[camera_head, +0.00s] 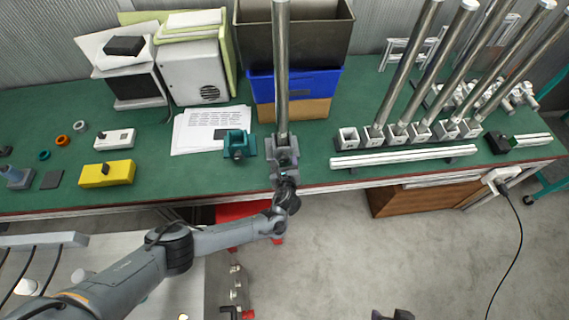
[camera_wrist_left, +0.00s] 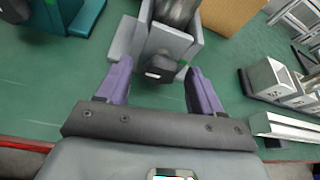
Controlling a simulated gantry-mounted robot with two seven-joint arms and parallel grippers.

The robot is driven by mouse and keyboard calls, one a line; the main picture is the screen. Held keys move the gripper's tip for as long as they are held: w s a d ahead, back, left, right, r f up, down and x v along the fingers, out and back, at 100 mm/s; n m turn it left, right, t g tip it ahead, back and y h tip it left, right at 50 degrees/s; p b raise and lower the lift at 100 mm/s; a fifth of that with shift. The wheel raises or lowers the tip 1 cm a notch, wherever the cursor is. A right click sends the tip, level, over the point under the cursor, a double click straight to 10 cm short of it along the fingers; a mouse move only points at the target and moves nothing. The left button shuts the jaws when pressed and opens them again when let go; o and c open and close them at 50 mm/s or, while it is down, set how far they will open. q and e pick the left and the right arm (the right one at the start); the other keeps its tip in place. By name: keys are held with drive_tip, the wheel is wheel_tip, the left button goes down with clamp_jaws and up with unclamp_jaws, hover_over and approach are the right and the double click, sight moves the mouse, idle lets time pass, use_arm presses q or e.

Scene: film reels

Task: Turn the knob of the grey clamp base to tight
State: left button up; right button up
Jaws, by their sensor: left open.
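The grey clamp base (camera_head: 283,150) stands near the front edge of the green bench and holds a tall metal pole (camera_head: 282,70). In the left wrist view the base (camera_wrist_left: 178,38) is at the top centre. Its black knob (camera_wrist_left: 160,68) faces the camera, with a small green mark on the base beside it. My left gripper (camera_head: 285,178) is in front of the base. In the wrist view its two purple fingers (camera_wrist_left: 158,76) are open, one on each side of the knob, with gaps between. A dark piece at the head view's bottom edge may be my right gripper (camera_head: 392,315).
A teal clamp base (camera_head: 238,146) stands just left. White bases with leaning poles (camera_head: 420,131) and a white rail (camera_head: 403,156) lie to the right. A blue bin (camera_head: 293,88) is behind. A yellow box (camera_head: 107,173) is at the left.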

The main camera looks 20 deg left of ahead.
use_arm(q)
drive_tip(key=shift+w+a+f, duration=0.1)
drive_tip(key=shift+w, duration=0.15)
drive_tip(key=shift+c, duration=0.3)
drive_tip(key=c, duration=1)
drive_tip(key=shift+r+m+y+p, duration=0.25)
drive_tip(key=shift+m+y+p, duration=0.2)
drive_tip(key=shift+p, duration=0.65)
drive_tip(key=shift+m+g+y+p, duration=0.25)
drive_tip(key=shift+m+g+p, duration=0.15)
drive_tip(key=shift+m+p, duration=0.15)
drive_tip(key=shift+f+m+g+y, duration=0.15)
drive_tip(key=shift+m+g+y, duration=0.2)
drive_tip(key=shift+m, duration=0.35)
drive_tip(key=shift+m+y, duration=0.45)
drive_tip(key=shift+m, duration=0.05)
drive_tip(key=shift+f, duration=0.1)
